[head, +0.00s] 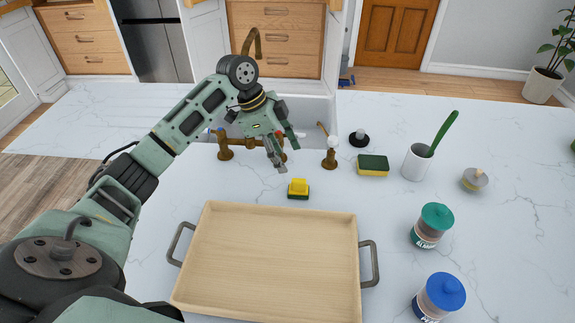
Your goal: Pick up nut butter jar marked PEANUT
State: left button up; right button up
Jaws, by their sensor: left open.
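Two jars stand on the white marble counter at the right. One jar with a blue lid (440,296) is near the bottom edge; its blue label is too small and cut short to read surely. The other jar with a green lid (432,226) stands behind it, with a dark green label whose lettering I cannot read surely. My left gripper (287,158) is open and empty, above the counter near the sink, far to the left of and behind both jars. My right gripper is not in view.
A wooden tray (270,207) with grey handles lies empty left of the jars. Counter between tray and jars is clear.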

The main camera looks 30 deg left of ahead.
aim_at(424, 310)
jog(key=k, duration=2)
